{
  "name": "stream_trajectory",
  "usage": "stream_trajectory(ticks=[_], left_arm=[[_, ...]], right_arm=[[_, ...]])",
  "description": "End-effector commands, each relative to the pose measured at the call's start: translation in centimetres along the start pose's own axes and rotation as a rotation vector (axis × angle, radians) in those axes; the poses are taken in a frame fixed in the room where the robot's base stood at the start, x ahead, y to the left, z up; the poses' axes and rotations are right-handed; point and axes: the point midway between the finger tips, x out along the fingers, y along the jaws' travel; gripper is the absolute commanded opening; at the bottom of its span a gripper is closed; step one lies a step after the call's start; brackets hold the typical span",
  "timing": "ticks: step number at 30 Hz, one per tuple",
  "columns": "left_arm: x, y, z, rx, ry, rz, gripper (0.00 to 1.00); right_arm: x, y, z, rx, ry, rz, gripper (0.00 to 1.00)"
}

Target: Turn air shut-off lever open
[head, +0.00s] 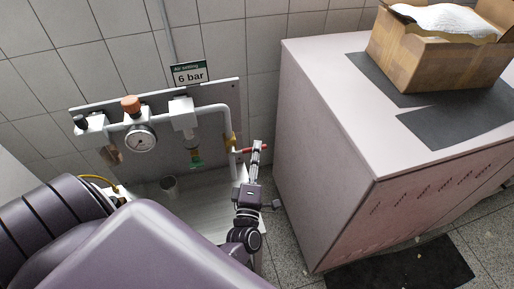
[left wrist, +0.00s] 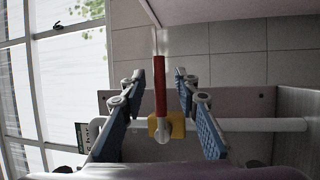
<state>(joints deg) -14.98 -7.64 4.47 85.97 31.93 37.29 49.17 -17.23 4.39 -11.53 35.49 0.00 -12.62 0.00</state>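The red shut-off lever (head: 248,150) sticks out to the right from the pipe at the right end of the wall panel. In the left wrist view the lever (left wrist: 160,88) runs from a yellow valve body (left wrist: 176,128) on a pale pipe. My left gripper (head: 257,146) is at the lever, its fingers overlapping it in the head view. In the left wrist view the left gripper (left wrist: 160,80) is open, with one blue-padded finger on each side of the lever and a gap on both sides. My right gripper is not in view.
The metal panel (head: 222,94) carries a pressure gauge (head: 140,139), an orange-brown knob (head: 131,104) and a "6 bar" sign (head: 190,74). A pale cabinet (head: 320,150) stands close to the right of my gripper, with a cardboard box (head: 435,65) on top. My arm covers the lower left.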

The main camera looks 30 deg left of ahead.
Motion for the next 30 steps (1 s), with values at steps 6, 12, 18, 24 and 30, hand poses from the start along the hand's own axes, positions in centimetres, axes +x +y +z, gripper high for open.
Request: stream_trajectory(ticks=[6, 12, 18, 24, 30], left_arm=[[1.8, -0.1, 0.0, 0.003, -0.001, -0.001, 0.29], [1.9, 0.0, 0.0, 0.003, -0.001, -0.001, 0.29], [1.9, 0.0, 0.0, 0.003, -0.001, -0.001, 0.13], [1.9, -0.1, 0.0, 0.003, -0.001, -0.001, 0.00], [1.8, -0.1, 0.0, 0.003, -0.001, -0.002, 0.00]], right_arm=[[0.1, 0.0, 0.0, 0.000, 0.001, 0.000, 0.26], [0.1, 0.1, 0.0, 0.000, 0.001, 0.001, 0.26], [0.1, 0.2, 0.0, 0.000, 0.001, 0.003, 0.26], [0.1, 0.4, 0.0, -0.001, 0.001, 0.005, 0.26], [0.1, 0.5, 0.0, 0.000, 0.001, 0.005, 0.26]])
